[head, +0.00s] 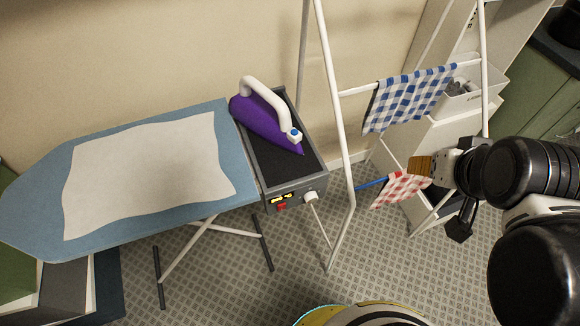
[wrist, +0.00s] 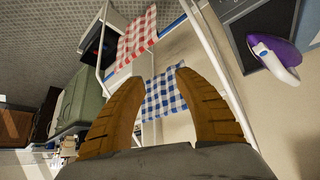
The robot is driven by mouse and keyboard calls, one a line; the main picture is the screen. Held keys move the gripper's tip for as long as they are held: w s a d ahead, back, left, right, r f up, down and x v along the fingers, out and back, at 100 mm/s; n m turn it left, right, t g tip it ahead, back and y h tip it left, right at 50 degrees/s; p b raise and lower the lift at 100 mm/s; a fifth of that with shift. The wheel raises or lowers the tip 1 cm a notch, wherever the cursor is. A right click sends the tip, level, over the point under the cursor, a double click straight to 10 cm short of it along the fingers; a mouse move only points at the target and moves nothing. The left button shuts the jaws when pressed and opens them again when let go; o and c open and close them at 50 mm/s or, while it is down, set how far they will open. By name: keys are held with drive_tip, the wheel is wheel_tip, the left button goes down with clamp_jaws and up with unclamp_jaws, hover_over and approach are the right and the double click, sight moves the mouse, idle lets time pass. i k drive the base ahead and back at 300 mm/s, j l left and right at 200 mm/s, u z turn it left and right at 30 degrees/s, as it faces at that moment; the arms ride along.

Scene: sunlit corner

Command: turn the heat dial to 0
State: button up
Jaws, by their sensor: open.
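The heat dial is a white knob (head: 311,197) on the front face of the grey iron station (head: 290,190) at the right end of the ironing board. A yellow-lit display (head: 281,198) and a red switch (head: 281,207) are left of it. The dial's setting is too small to read. My gripper (head: 425,167) is well to the right of the dial, in front of the drying rack, and touches nothing I can make out. In the wrist view its two brown fingers (wrist: 151,75) are apart and empty. The dial cannot be made out in the wrist view.
A purple iron (head: 262,122) rests on the station; it also shows in the wrist view (wrist: 277,50). The ironing board (head: 235,150) carries a white cloth (head: 145,170). A white drying rack (head: 345,150) with blue (head: 410,97) and red (head: 400,188) checked cloths stands between station and gripper.

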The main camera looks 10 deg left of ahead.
sight(311, 197)
drive_tip(key=k+z, duration=0.2)
drive_tip(key=k, duration=0.35)
drive_tip(key=k+l+z, duration=0.2)
drive_tip(key=k, duration=0.3)
drive_tip(key=k+l+z, duration=0.2)
drive_tip(key=k, duration=0.3)
